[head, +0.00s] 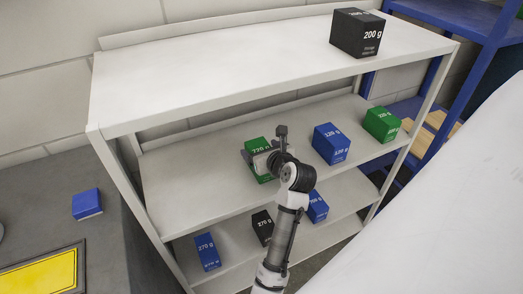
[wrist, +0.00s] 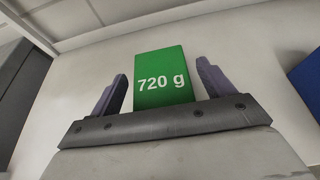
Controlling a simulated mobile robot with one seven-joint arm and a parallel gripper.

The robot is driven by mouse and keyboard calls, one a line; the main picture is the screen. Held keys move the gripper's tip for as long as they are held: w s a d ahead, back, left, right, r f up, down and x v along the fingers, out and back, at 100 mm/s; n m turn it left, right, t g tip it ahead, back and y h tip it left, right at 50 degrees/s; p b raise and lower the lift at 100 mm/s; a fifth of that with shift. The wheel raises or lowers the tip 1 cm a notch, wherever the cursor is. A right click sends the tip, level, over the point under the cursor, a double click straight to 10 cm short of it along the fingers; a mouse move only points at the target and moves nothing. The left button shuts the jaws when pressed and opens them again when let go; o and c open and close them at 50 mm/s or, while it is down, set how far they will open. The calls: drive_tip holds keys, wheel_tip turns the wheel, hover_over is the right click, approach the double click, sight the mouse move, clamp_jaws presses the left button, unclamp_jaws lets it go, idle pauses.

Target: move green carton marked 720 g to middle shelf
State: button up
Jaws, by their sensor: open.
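The green carton marked 720 g (head: 254,146) sits on the middle shelf (head: 190,185) of the white rack, partly hidden behind my gripper (head: 265,150). In the wrist view the carton (wrist: 160,80) shows its 720 g label, upright to the camera. My gripper (wrist: 162,72) is open, with one dark finger on each side of the carton. A gap shows between the carton and each finger. The carton appears to rest on the shelf surface.
On the same shelf, a blue box (head: 331,144) and a green box (head: 382,124) stand to the right. A black box marked 200 g (head: 357,33) is on the top shelf. The bottom shelf holds blue (head: 207,251) and black (head: 262,227) boxes. The middle shelf's left is clear.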

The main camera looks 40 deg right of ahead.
drive_tip(key=v, duration=1.2)
drive_tip(key=shift+b, duration=0.4)
drive_tip(key=shift+f, duration=0.1)
